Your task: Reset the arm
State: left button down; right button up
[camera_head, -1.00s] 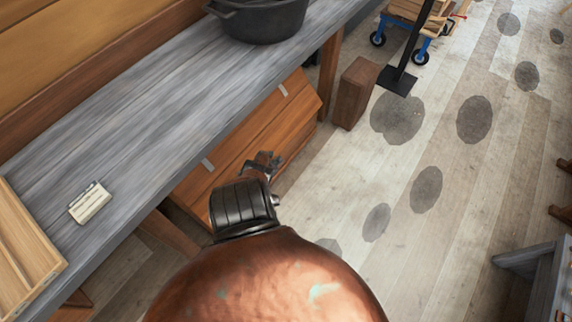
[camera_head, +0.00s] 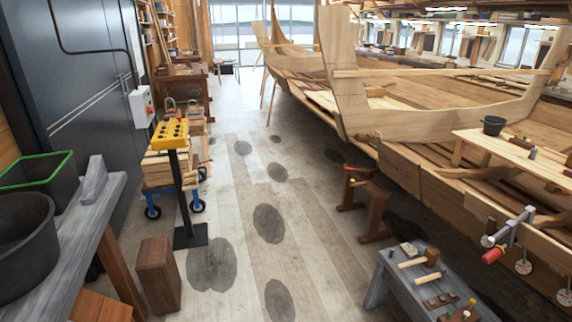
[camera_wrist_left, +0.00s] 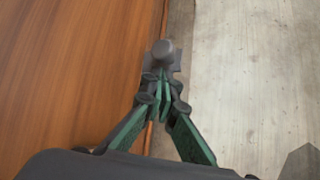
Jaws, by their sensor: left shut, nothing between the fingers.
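In the left wrist view my left gripper (camera_wrist_left: 163,88) is shut, with nothing between its green-padded fingers. It points down beside an orange-brown wooden surface (camera_wrist_left: 75,70), with pale floorboards (camera_wrist_left: 245,80) on the right. A small grey rounded shape shows at the fingertips; I cannot tell what it is. Neither of my arms shows in the head view now.
A grey bench (camera_head: 75,245) with a black pot (camera_head: 28,245) stands at left. A wooden block (camera_head: 158,275), a yellow control box (camera_head: 170,134) on a post and a blue-wheeled cart (camera_head: 150,190) line the aisle. The boat hull (camera_head: 420,165) and a tool bench (camera_head: 385,275) stand right. The middle floor is clear.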

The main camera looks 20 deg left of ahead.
pick_arm(q)
jog(key=s+d+f+m+g+h+p, duration=0.15)
jog(key=s+d+f+m, duration=0.25)
jog(key=s+d+m, duration=0.5)
jog(key=s+d+f+m+g+h+p, duration=0.15)
jog(key=s+d+f+m, duration=0.25)
jog(key=s+d+m, duration=0.6)
pick_arm(e)
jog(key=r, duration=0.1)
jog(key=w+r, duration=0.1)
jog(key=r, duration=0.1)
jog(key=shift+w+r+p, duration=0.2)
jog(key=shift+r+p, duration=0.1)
jog(key=shift+p, duration=0.05)
pick_arm(q)
jog(key=s+d+f+m+g+h, duration=0.1)
jog(key=s+d+m, duration=0.1)
jog(key=d+m, duration=1)
jog(key=s+d+f+m+g+h+p, duration=0.1)
jog(key=s+d+m+h, duration=0.1)
jog(key=d+m, duration=1)
jog(key=shift+d+f, duration=0.2)
jog(key=shift+d, duration=0.3)
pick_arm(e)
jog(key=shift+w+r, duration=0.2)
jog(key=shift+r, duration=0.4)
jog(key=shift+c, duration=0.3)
